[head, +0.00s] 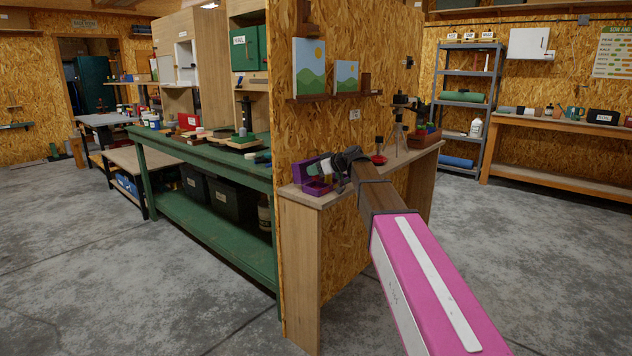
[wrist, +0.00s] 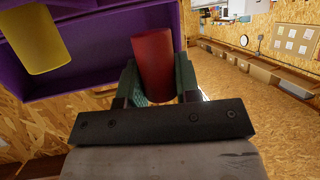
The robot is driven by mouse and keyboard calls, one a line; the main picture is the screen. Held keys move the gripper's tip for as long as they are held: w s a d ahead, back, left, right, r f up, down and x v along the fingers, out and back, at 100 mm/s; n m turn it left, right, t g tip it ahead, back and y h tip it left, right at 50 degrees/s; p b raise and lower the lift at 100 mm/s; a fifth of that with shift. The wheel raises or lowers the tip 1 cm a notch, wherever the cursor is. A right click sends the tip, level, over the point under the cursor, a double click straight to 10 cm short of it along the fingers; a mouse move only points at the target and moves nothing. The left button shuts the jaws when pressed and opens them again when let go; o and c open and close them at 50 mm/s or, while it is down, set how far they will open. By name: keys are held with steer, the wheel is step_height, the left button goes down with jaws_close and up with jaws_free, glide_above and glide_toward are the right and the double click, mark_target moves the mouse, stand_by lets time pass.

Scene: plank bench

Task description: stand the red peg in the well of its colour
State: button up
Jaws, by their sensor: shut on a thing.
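My gripper (wrist: 157,80) is shut on the red peg (wrist: 154,58), with one green-padded finger on each side of it. In the wrist view the peg stands up from between the fingers, slightly tilted. In the head view my gripper (head: 336,164) is small, at the left end of the narrow wooden ledge, and the peg cannot be made out there. A purple box (head: 318,187) is by the gripper on the ledge; purple walls (wrist: 95,50) fill the left of the wrist view, with a yellow peg (wrist: 36,38) against them. I cannot make out a red well for certain.
A small red dish (head: 379,159) is on the ledge (head: 400,160), right of my arm. A planter box (head: 425,137) and a dark stand are farther along it. The OSB partition (head: 300,110) rises behind, with a green bench (head: 205,158) to the left.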

mark_target(317, 179)
steer(key=shift+w+d+f, duration=0.2)
steer(key=shift+d+f, duration=0.1)
steer(key=shift+f, duration=1.85)
steer(key=shift+f, duration=0.1)
steer(key=o, duration=0.6)
